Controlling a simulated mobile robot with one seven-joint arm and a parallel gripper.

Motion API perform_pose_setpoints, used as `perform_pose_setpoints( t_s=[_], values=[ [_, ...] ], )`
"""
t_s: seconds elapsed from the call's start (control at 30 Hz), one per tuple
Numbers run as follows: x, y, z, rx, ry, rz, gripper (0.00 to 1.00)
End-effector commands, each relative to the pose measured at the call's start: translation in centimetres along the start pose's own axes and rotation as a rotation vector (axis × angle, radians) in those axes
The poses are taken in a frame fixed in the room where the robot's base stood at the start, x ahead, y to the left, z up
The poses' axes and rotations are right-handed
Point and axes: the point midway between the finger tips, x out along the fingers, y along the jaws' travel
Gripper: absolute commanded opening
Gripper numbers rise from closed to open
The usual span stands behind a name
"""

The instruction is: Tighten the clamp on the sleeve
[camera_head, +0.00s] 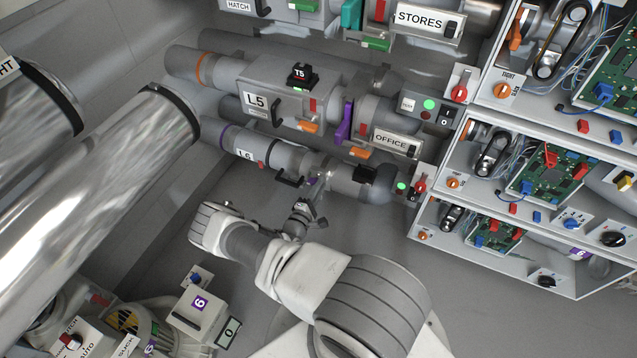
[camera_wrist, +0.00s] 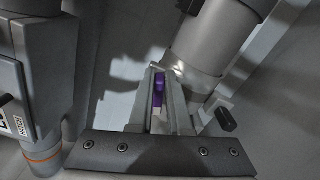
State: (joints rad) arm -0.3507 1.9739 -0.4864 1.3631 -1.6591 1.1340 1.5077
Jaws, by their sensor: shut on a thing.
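The lowest tube line, labelled L6 (camera_head: 246,155), runs across the middle of the head view. A short pale sleeve (camera_head: 326,165) joins its parts, and it also shows in the wrist view (camera_wrist: 197,55) on a grey tube. A small purple clamp part (camera_head: 312,182) sits beneath the sleeve. My gripper (camera_head: 307,190) reaches up to it from below. In the wrist view my gripper (camera_wrist: 160,78) has its two fingers shut on the purple clamp part (camera_wrist: 159,86). The fingers hide most of the clamp, so its tightness cannot be told.
A black handle (camera_head: 288,180) sticks out left of the sleeve; a black block (camera_head: 366,174) is to its right. The L5 box (camera_head: 290,90) and OFFICE line (camera_head: 392,140) lie above. Shelves of circuit boards (camera_head: 520,205) stand right. Large silver ducts (camera_head: 90,210) fill the left.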

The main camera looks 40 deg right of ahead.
Motion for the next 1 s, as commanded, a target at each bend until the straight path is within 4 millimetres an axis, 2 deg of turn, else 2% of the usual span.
perform_pose_setpoints(
  t_s=[0.4, 1.0],
  values=[
    [-0.09, -0.67, -0.15, 0.264, 0.003, -0.001, 0.00],
    [-0.07, -0.88, -0.29, 0.337, 0.002, -0.002, 0.00]
  ],
)
